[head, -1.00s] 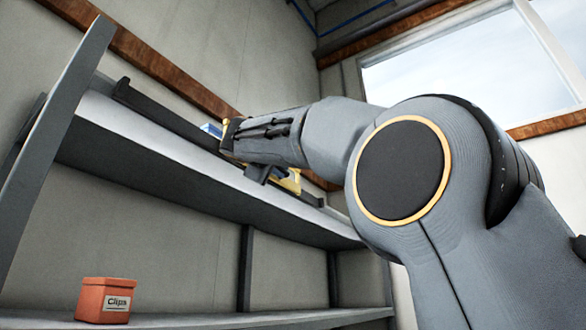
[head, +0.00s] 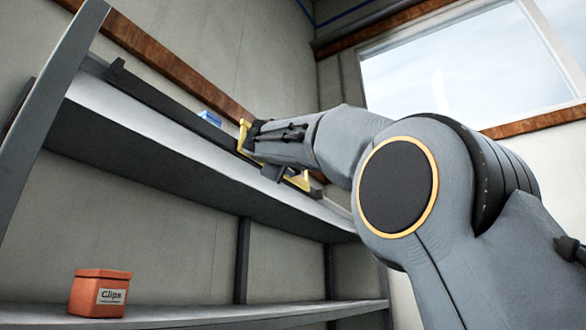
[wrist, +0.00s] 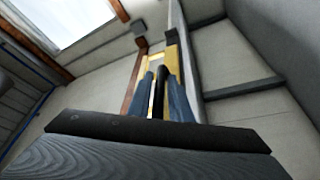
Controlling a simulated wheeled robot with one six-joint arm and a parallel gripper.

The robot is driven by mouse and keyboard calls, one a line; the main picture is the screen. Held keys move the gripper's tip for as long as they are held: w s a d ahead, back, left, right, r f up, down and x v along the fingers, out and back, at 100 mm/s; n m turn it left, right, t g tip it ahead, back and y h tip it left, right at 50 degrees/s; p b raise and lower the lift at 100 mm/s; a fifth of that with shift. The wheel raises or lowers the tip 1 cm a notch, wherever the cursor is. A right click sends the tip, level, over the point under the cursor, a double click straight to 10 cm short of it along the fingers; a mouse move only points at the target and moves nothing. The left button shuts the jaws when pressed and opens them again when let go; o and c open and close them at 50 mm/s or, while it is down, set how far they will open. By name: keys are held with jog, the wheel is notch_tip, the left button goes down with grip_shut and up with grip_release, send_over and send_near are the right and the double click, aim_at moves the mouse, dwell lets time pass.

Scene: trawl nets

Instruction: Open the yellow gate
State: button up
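The yellow gate (head: 243,134) is at the upper shelf's front rail in the head view. One yellow part shows left of my gripper's tip, and another shows below and right of it. My gripper (head: 252,138) is right at the gate and covers its middle. In the wrist view the yellow gate (wrist: 172,58) lies straight ahead, beyond and partly behind the fingers of my gripper (wrist: 161,90). The fingers look close together with a dark strip between them. I cannot tell whether they touch or hold the gate.
A blue item (head: 210,118) sits on the upper shelf (head: 170,140), left of my gripper, behind the dark rail. A red box labelled Clips (head: 100,293) stands on the lower shelf (head: 220,312). A grey post (head: 50,120) rises at the left. The space between shelves looks mostly clear.

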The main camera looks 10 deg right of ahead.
jog(key=b+v, duration=0.4)
jog(key=v, duration=0.3)
jog(key=shift+s, duration=0.4)
jog(key=shift+a, duration=0.15)
dwell(0.3)
